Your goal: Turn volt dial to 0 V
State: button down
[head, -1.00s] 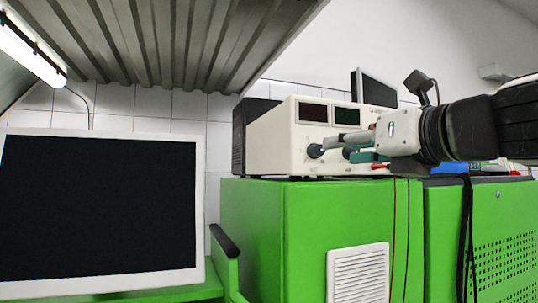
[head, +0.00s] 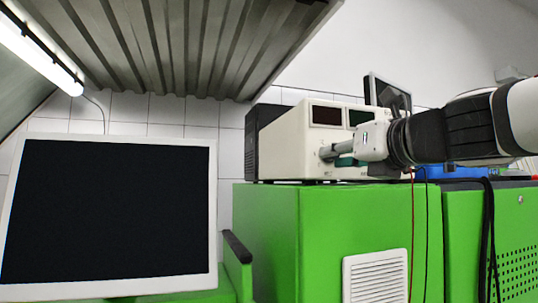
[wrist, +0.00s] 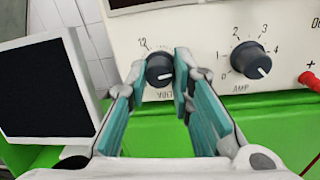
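The volt dial is a dark round knob (wrist: 159,70) on the cream power supply's front panel (head: 302,153), with a partly covered VOLT label below it. A light mark on it seems to point to the lower right; most of its scale is hidden by my fingers. My gripper (wrist: 160,66) has teal-padded fingers, with one fingertip on each side of the dial. The fingers look open, with the dial between the tips; I cannot tell whether they touch it. In the head view my gripper (head: 326,153) reaches the panel from the right and hides the dial.
The amp dial (wrist: 250,60) and a red plug (wrist: 309,79) sit to the right of the volt dial. The supply stands on a green cabinet (head: 325,220). A monitor (head: 110,215) stands at left, and a corrugated metal canopy (head: 190,45) hangs above.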

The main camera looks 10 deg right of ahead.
jog(key=shift+n, duration=0.3)
jog(key=m+h+b, duration=0.1)
jog(key=m+b, duration=0.8)
jog(key=m, duration=0.6)
jog(key=m+h+b, duration=0.1)
jog(key=m+b, duration=0.8)
jog(key=m, duration=0.7)
jog(key=shift+a+t, duration=0.15)
jog(key=shift+t, duration=0.25)
dwell(0.9)
dwell(0.4)
